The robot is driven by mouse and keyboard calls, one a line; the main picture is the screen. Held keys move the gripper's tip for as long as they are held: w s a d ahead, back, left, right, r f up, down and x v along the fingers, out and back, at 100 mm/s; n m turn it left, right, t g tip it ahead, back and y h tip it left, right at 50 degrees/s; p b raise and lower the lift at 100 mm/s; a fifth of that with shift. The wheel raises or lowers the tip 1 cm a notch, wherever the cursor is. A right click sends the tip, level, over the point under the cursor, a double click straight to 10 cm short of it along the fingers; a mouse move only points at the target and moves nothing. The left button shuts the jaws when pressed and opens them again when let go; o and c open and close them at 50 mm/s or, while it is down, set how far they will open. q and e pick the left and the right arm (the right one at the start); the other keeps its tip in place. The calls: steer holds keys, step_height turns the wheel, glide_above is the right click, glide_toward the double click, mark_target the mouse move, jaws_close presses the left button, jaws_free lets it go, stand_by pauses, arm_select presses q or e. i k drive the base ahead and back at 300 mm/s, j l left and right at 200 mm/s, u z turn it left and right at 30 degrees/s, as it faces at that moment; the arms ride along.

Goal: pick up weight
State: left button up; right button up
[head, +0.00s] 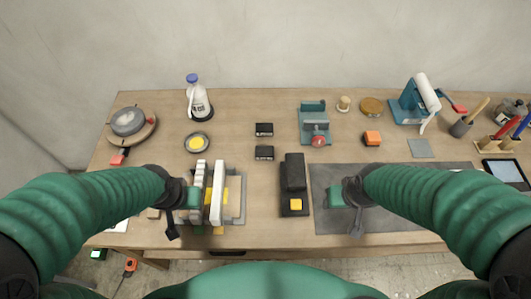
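Two small black blocks with pale lettering lie on the table at centre, the far block (264,130) behind the near block (264,153). They may be weights, but I cannot tell for sure which thing is the weight. My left gripper (191,199) is at the left side of a rack with upright white plates (217,192); I cannot tell if they touch. My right gripper (338,199) is over the left part of a dark grey mat (411,211). The fingers are too small and partly hidden to show their opening or any hold.
A black device with a yellow button (295,204) stands between my grippers. Bare wood surrounds the black blocks.

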mark_target(262, 153)
steer(key=i+l, duration=0.1)
steer(key=l, duration=0.2)
steer(key=i+l, duration=0.15)
steer(key=l+u, duration=0.1)
steer(key=u, duration=1.6)
